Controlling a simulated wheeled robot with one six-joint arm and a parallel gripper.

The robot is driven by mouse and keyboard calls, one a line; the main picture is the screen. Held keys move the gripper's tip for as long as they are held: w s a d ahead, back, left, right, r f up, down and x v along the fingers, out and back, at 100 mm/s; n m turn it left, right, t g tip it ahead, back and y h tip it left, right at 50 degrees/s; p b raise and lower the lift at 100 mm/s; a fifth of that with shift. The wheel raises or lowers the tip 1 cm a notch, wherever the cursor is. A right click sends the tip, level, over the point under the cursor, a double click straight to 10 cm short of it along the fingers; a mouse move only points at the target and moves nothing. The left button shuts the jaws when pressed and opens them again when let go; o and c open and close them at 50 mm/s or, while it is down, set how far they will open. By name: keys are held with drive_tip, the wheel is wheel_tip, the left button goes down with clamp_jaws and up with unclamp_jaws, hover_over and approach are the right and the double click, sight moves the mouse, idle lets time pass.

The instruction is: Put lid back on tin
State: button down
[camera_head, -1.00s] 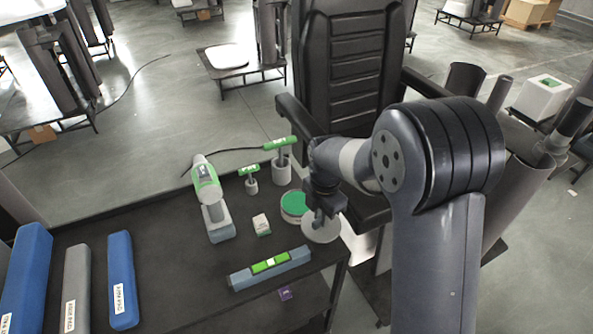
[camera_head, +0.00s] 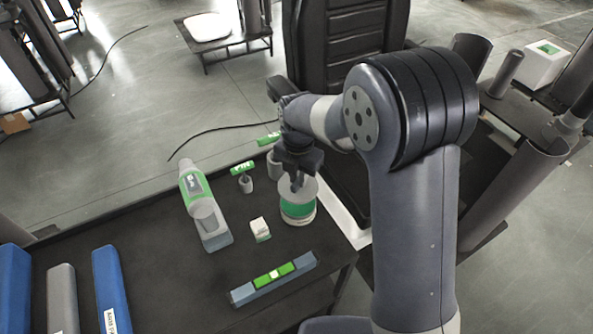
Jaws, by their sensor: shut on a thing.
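My gripper (camera_head: 297,184) is shut on the lid (camera_head: 311,188), a flat light-grey disc. The lid is above the tin and overlaps its far part in the picture; the green at the near side stays in view. I cannot tell whether the lid touches the rim. My gripper hides part of the lid.
A small white-and-green box (camera_head: 260,229) stands left of the tin. A level-like bar (camera_head: 273,278) lies in front. A drill-like tool (camera_head: 205,210) and a small green-handled tool (camera_head: 245,178) stand farther left. A black chair (camera_head: 345,60) is behind.

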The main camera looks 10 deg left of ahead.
sight(298, 191)
drive_tip(key=shift+f+b, duration=2.05)
drive_tip(key=shift+f, duration=1)
drive_tip(key=shift+f, duration=0.15)
drive_tip(key=c, duration=0.8)
unclamp_jaws()
drive_tip(key=shift+c, duration=0.2)
drive_tip(key=shift+r+p, duration=2.3)
drive_tip(key=shift+r, duration=1.25)
drive_tip(key=shift+c, duration=0.5)
